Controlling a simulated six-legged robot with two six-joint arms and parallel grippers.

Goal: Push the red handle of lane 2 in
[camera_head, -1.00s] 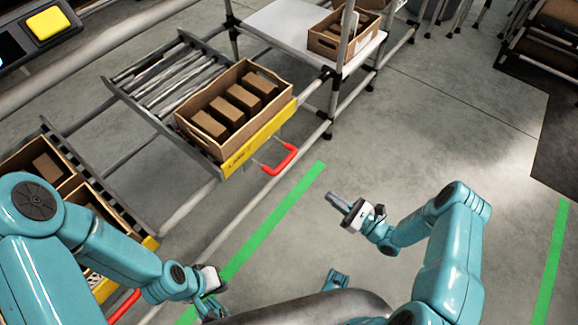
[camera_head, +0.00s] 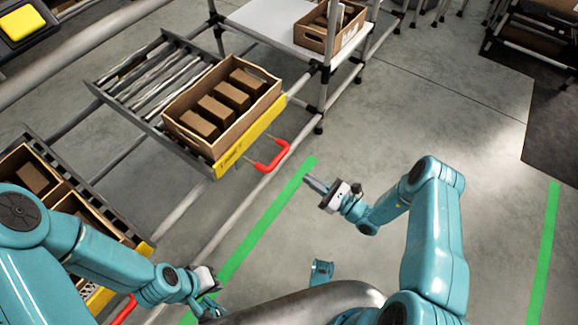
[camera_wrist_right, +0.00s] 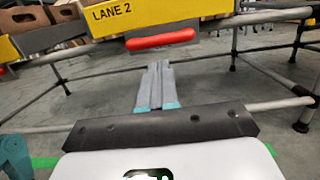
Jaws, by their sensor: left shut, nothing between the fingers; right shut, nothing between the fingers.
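The red handle (camera_head: 272,154) of lane 2 sticks out in front of a yellow strip (camera_head: 248,138) on the lane's front edge.
An open carton (camera_head: 178,108) with several brown boxes sits on the lane, before metal rollers (camera_head: 150,78). Another red handle (camera_head: 123,309) shows at lower left by more cartons. A white shelf (camera_head: 272,22) with a carton stands behind.

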